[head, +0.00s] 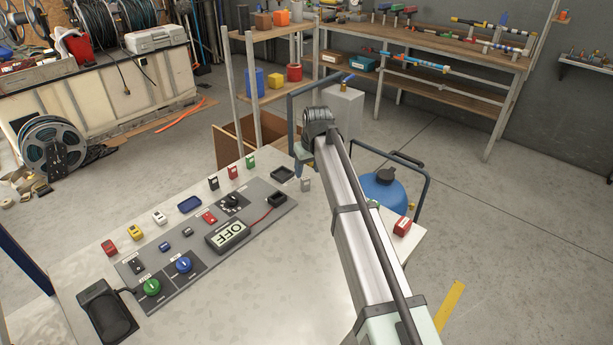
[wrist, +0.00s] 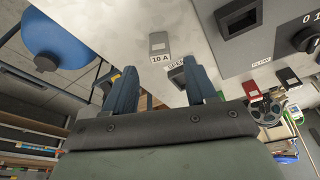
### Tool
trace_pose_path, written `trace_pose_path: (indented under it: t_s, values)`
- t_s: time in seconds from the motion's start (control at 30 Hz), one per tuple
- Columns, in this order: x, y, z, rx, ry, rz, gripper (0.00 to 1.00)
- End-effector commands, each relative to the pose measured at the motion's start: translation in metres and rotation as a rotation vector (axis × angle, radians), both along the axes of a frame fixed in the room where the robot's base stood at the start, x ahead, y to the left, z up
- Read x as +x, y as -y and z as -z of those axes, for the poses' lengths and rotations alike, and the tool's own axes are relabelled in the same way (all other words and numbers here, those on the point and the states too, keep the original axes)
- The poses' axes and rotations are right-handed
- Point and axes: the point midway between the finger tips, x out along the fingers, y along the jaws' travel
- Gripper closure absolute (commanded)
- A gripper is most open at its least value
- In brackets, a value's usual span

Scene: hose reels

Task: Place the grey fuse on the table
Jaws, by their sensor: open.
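The grey fuse (head: 306,184) stands on the pale table (head: 230,300), near its far right edge and just outside the panel's corner. In the wrist view the grey fuse (wrist: 158,43) sits beyond my fingertips, with a "10 A" label beside it. My gripper (head: 303,158) is above the table's far edge, close to the fuse but apart from it. In the wrist view its two blue fingers (wrist: 160,72) are spread with nothing between them. The head view partly hides the fingers behind the wrist.
A red block (head: 402,227) lies at the table's right edge. A blue tank (head: 384,192) stands beyond it.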

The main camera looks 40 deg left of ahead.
Motion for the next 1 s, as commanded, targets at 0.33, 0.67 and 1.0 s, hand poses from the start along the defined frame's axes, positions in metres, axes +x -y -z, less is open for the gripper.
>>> trace_pose_path:
  t_s: [0.33, 0.67, 1.0]
  values:
    - [-0.006, 0.013, -0.052, 0.0, 0.0, 0.0, 0.44]
    - [-0.007, 0.016, -0.064, 0.0, 0.0, 0.0, 0.44]
    - [-0.007, 0.016, -0.064, 0.0, 0.0, 0.0, 0.44]
